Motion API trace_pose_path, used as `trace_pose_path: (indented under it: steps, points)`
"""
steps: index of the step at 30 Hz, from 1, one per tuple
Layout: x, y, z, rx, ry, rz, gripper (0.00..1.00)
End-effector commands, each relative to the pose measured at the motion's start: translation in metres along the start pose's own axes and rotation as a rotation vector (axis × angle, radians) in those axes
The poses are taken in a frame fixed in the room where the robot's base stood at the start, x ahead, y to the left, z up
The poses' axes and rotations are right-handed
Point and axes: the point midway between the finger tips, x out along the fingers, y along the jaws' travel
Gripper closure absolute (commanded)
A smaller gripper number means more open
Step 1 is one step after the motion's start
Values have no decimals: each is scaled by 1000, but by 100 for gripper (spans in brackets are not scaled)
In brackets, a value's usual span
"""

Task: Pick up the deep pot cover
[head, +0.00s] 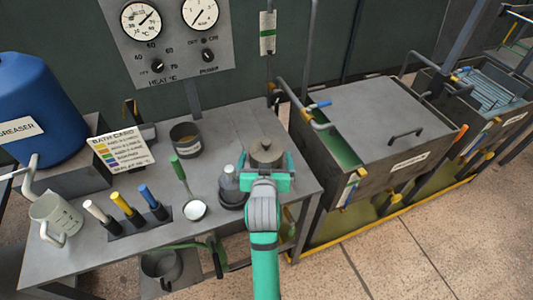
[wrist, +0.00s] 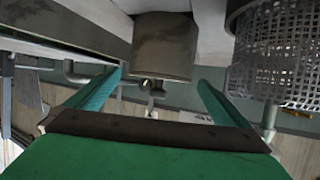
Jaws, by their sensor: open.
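The deep pot cover (head: 266,148) is a grey-brown cylinder with a small knob on top, near the right end of the grey bench. In the wrist view, the cover (wrist: 165,42) shows at upper centre with its knob pointing down in the picture. My gripper (head: 266,168) is open and empty at the near side of the cover. In the wrist view, the teal fingers of my gripper (wrist: 160,82) stand apart, with the knob between their tips in the picture. I cannot tell whether either finger touches it. The lower near side of the cover is hidden by my gripper in the head view.
A mesh basket (wrist: 280,50) is close right in the wrist view. A dark pot (head: 186,140) and a handle rack (head: 140,220) are farther left. A covered tank (head: 385,110) stands right of the bench (head: 225,120).

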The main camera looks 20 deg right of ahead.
Motion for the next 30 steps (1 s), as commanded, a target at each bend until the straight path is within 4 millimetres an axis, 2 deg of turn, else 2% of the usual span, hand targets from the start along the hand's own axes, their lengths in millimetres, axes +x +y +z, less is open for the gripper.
trace_pose_path:
  steps: [5,12,15,23,25,29,30]
  points:
    - [11,0,0,0,-1,0,0]
    - [43,-1,0,-1,-2,-1,0]
    - [51,-1,0,-1,0,-1,0]
    - [53,0,0,0,0,0,0]
    - [53,1,0,0,0,1,12]
    - [53,2,0,1,0,3,43]
    - [53,3,-1,1,2,3,43]
